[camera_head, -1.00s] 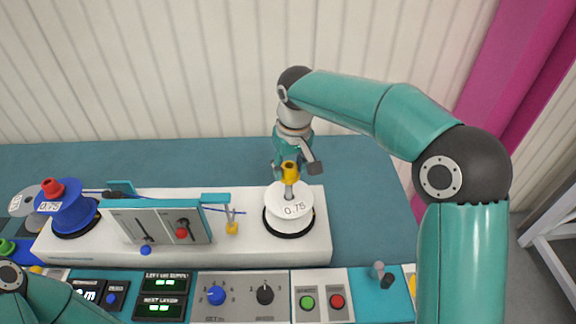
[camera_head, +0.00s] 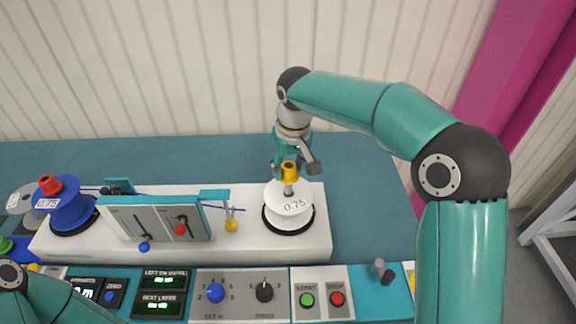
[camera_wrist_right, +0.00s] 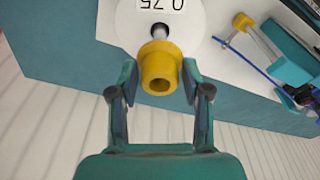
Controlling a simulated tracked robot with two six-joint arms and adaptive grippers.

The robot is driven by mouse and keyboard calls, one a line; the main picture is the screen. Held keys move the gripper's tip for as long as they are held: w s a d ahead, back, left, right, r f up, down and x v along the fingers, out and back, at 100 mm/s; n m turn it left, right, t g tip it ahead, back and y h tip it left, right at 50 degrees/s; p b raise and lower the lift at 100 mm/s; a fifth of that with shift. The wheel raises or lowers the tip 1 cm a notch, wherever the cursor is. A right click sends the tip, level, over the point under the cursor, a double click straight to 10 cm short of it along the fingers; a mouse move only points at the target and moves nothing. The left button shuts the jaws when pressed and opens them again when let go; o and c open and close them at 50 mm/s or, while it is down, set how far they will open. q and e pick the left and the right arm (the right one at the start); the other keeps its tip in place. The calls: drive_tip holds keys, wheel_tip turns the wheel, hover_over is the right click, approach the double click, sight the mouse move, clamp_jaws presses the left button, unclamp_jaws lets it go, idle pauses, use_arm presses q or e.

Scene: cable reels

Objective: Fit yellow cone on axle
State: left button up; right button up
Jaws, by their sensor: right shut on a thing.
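The yellow cone (camera_head: 289,172) is a short hollow piece held by my right gripper (camera_head: 296,166) above the white reel (camera_head: 289,207) marked 0.75. In the right wrist view the cone (camera_wrist_right: 159,68) sits between the two fingertips of my right gripper (camera_wrist_right: 160,84). The grey axle (camera_head: 288,188) stands up from the reel's middle, just below the cone. In the right wrist view the axle (camera_wrist_right: 158,32) meets the cone's far end; I cannot tell how far it goes in. My left arm shows at the lower left, but its gripper is out of view.
A blue reel (camera_head: 70,206) with a red cone (camera_head: 49,185) stands at the left of the white base (camera_head: 322,240). A grey panel (camera_head: 150,222) with levers is between the reels. A control console (camera_head: 240,286) runs along the front. The teal table right of the base is clear.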

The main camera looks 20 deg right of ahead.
drive_tip(key=shift+f+b, duration=1.25)
drive_tip(key=shift+f, duration=0.6)
drive_tip(key=shift+f, duration=0.25)
drive_tip(key=shift+f+b, duration=0.3)
drive_tip(key=shift+b, duration=0.05)
drive_tip(key=o, duration=1.2)
drive_tip(key=shift+o, duration=0.2)
drive_tip(key=o, duration=0.3)
